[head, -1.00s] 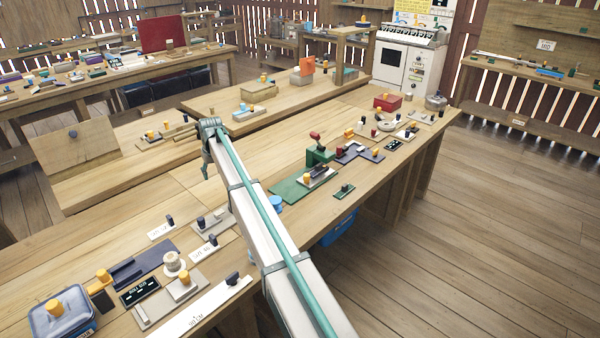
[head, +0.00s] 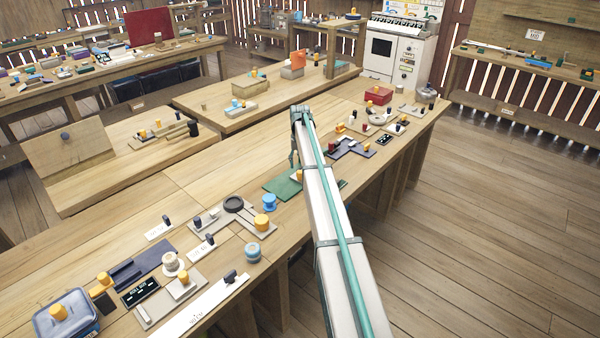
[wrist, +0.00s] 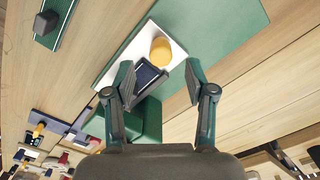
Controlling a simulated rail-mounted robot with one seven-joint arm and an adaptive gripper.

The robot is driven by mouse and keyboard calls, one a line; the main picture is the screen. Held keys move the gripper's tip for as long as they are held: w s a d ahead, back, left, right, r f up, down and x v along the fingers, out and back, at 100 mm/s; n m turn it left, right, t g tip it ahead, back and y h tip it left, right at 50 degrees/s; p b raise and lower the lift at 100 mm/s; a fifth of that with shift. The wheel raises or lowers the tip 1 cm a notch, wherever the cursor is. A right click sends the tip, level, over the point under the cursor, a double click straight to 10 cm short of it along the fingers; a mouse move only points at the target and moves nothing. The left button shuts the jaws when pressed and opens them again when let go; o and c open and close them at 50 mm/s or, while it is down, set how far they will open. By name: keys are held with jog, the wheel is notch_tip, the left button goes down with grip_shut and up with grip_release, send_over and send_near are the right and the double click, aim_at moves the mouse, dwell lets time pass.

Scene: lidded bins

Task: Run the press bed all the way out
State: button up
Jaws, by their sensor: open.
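The green press (wrist: 150,115) shows in the wrist view at lower left of centre, partly behind my left finger. Its pale bed (wrist: 112,78) lies on the green base plate (wrist: 225,35) and carries a yellow knob (wrist: 161,50) and a dark block (wrist: 149,76). My gripper (wrist: 158,78) is open above the bed, its fingers apart, with the dark block between them in the picture. I cannot tell whether they touch it. In the head view my gripper (head: 294,162) hangs over the green plate (head: 278,188), and my arm hides most of the press.
A small green plate with a dark knob (wrist: 47,22) lies beside the press. A purple-grey fixture (head: 352,148) and a red box (head: 378,95) stand farther along the bench. A blue knob (head: 269,202) and a grey fixture (head: 207,222) are nearer. Bare wood lies left of the plate.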

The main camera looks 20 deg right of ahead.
aim_at(300, 172)
notch_tip(300, 172, down, 6)
jog(key=shift+r+p, duration=0.15)
jog(key=shift+p, duration=0.45)
